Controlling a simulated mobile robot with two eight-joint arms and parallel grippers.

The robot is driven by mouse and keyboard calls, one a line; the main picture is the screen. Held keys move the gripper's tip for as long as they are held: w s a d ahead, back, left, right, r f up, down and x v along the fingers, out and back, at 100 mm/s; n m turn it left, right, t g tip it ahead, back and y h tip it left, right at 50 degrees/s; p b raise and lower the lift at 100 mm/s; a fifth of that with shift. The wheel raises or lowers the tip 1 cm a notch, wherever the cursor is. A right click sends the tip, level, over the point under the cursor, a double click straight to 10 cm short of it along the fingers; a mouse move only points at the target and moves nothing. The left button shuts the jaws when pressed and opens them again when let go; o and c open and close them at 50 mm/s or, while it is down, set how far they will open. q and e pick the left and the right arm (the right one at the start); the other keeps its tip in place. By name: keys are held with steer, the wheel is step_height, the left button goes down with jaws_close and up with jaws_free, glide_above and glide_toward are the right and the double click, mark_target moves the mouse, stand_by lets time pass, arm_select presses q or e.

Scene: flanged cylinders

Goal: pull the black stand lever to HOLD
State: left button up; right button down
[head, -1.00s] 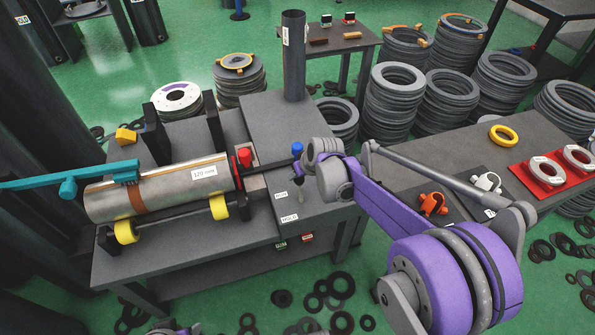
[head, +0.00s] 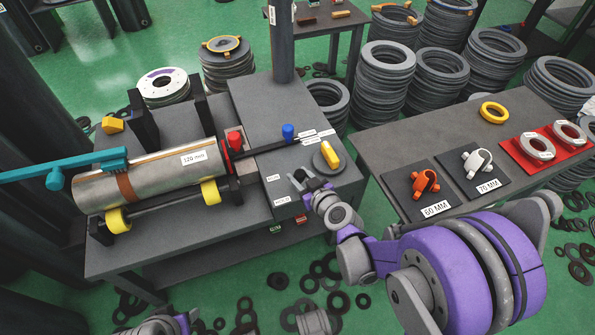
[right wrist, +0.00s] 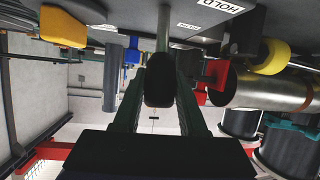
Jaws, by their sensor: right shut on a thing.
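The black stand lever is a pale metal rod (right wrist: 163,30) with a black knob (right wrist: 158,88), seen in the right wrist view between my fingers. My right gripper (right wrist: 159,105) is shut on the knob. In the head view my right gripper (head: 313,183) is at the right front of the grey stand top (head: 255,130), covering most of the lever. The HOLD label (head: 282,201) lies just left of and in front of the gripper; it also shows in the right wrist view (right wrist: 222,10). Another small label (head: 273,178) lies behind it.
A yellow-handled knob (head: 328,156) and a blue knob (head: 288,131) stand behind the gripper. A metal cylinder marked 120 mm (head: 150,175) lies on yellow rollers at left. A side table (head: 405,150) at right holds orange and white clamps and yellow and grey rings.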

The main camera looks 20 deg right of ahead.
steer(key=shift+s+f+t, duration=0.15)
steer(key=shift+s+t, duration=0.15)
steer(key=shift+t, duration=0.1)
steer(key=shift+s, duration=0.1)
stand_by(0.3)
steer(key=shift+c, duration=2.3)
jaws_free()
steer(key=p+v, duration=0.2)
steer(key=v, duration=0.8)
steer(key=shift+s, duration=0.4)
